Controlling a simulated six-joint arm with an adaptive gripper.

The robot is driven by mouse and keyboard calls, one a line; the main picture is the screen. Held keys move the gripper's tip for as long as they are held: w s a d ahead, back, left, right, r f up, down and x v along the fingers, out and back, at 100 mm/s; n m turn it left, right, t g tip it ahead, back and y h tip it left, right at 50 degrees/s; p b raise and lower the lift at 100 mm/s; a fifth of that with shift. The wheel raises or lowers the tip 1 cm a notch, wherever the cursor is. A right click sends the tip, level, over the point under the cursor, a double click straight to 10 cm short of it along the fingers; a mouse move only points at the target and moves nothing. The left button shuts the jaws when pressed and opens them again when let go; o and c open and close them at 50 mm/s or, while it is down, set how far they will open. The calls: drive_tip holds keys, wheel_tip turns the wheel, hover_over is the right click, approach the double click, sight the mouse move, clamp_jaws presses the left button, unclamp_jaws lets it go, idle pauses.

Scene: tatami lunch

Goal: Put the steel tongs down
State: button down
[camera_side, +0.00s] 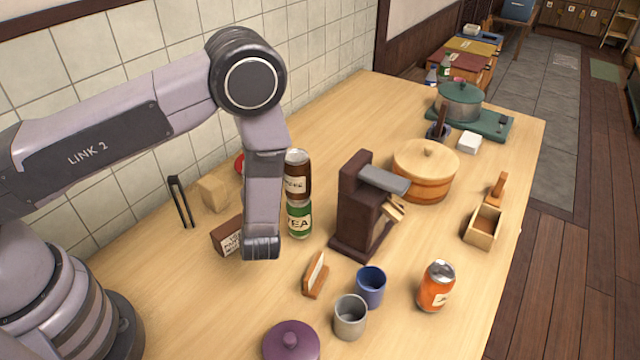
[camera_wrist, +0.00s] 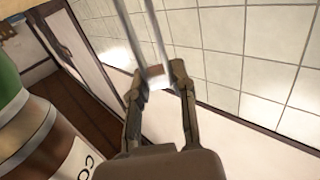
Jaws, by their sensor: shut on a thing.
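In the wrist view my gripper (camera_wrist: 158,80) is shut on the steel tongs (camera_wrist: 160,35). Two pale metal arms run from the fingertips to the top edge of that picture, and a small brown patch shows between the fingertips. The far ends of the tongs are out of that view. In the side view my own arm hides the fingertips. There a dark two-pronged thing (camera_side: 181,202) shows near the tiled wall; I cannot tell whether it is the tongs.
The coffee can (camera_side: 297,174) stands on the green tea can (camera_side: 299,219), close beside my arm. A small dark box (camera_side: 227,238), a tan block (camera_side: 213,193) and a dark wooden stand (camera_side: 352,212) are near. The table front left of the cups (camera_side: 350,318) has bare room.

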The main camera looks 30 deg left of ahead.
drive_tip(key=shift+f, duration=0.2)
drive_tip(key=c, duration=1)
unclamp_jaws()
drive_tip(key=shift+o, duration=0.2)
drive_tip(key=shift+r, duration=0.1)
drive_tip(key=shift+s+d+r, duration=0.1)
drive_tip(key=shift+d+r, duration=0.05)
drive_tip(key=v, duration=1.1)
drive_tip(key=shift+s+d, duration=0.2)
drive_tip(key=shift+s, duration=0.05)
